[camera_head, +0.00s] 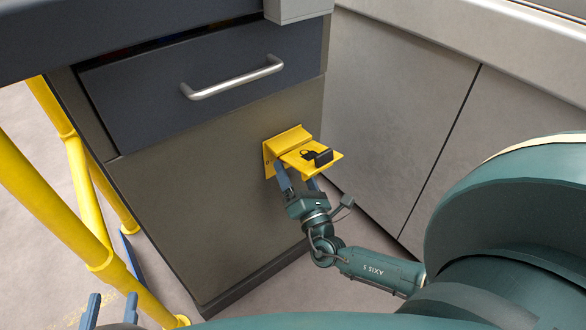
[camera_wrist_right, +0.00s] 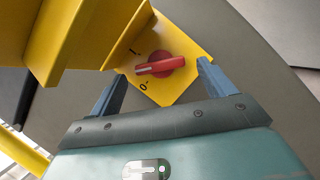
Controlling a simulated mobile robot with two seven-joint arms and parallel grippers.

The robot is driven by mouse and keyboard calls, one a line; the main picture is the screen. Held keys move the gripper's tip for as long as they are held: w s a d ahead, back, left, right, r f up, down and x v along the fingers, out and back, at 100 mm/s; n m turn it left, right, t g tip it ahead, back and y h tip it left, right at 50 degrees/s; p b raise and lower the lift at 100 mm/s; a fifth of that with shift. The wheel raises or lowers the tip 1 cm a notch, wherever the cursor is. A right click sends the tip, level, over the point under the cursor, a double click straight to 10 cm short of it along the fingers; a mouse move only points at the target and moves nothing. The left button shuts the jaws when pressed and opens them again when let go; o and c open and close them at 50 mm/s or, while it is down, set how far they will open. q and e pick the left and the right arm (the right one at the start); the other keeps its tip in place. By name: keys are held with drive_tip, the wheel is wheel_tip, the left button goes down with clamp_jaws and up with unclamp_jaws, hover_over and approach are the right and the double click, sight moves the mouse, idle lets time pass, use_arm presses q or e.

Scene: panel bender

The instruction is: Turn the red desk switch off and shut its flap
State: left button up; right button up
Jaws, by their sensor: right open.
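The yellow flap (camera_head: 300,158) stands open, sticking out from the grey desk front, with a padlock sign and a black grip (camera_head: 323,157). In the right wrist view the flap (camera_wrist_right: 95,35) is at upper left. The red switch (camera_wrist_right: 165,66) sits on a yellow plate (camera_wrist_right: 180,92) marked I and 0; its handle points left, between the marks. The head view hides the switch under the flap. My right gripper (camera_head: 297,178) is open below the flap, its fingers on either side of the switch, apart from it. My left gripper (camera_head: 111,307) is open and empty at lower left.
A dark drawer (camera_head: 205,85) with a metal handle (camera_head: 232,77) is above the flap. Yellow rails (camera_head: 50,200) stand at the left. Grey panels (camera_head: 385,110) stand close at the right.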

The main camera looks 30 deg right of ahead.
drive_tip(key=shift+w+d+r, duration=0.15)
drive_tip(key=shift+w+r, duration=0.05)
drive_tip(key=shift+w, duration=0.5)
drive_tip(key=shift+c, duration=0.3)
drive_tip(key=c, duration=0.9)
